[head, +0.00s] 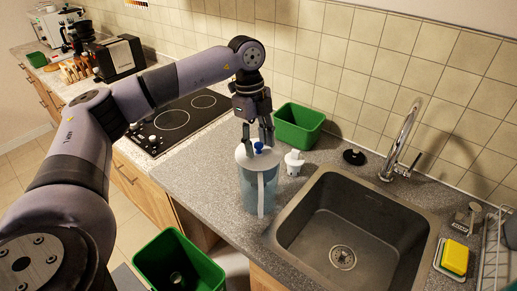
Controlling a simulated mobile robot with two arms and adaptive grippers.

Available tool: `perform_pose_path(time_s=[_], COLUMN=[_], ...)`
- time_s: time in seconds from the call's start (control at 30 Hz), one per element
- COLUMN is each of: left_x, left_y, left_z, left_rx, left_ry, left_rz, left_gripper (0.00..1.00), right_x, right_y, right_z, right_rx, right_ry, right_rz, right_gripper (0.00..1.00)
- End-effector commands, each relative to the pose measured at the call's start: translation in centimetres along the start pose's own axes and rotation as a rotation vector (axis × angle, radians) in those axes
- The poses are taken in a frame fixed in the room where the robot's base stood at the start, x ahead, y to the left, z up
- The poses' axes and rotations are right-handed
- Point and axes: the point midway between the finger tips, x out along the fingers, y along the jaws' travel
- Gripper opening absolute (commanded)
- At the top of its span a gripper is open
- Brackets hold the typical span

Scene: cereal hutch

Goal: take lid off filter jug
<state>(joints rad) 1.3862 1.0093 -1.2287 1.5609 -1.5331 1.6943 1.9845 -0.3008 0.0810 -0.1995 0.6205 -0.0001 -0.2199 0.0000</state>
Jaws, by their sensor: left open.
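The filter jug (258,190) stands upright on the grey counter, left of the sink. It is clear bluish with a pale handle at the front. Its white lid (246,158) sits on top and has a blue knob (258,147). My left gripper (258,137) is just above the lid, pointing down, with its open fingers close around the knob. I cannot tell whether the fingers touch the knob. My right gripper is not in view.
A small white piece (294,163) stands right of the jug, and a green bin (298,127) is behind. The sink (350,222) with its tap (402,140) is to the right. A black round item (353,157) lies behind the sink. Another green bin (180,262) is below the counter edge.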

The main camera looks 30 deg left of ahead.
Motion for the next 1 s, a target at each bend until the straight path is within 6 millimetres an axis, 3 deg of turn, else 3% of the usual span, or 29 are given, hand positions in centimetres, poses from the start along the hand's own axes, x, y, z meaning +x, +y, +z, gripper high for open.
perform_pose_path(time_s=[0.17, 0.8, 1.0], left_x=[0.05, 0.01, -0.01], left_y=[0.0, 0.0, -0.01], left_z=[0.01, -0.02, -0.02], left_rx=[0.0, 0.001, 0.001], left_ry=[0.0, 0.0, 0.0], left_rz=[0.0, 0.001, 0.0], left_gripper=[0.43, 0.0, 0.0], right_x=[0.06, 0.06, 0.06], right_y=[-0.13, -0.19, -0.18], right_z=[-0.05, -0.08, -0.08], right_rx=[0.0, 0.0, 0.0], right_ry=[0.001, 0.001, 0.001], right_rz=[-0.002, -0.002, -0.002], right_gripper=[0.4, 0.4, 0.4])
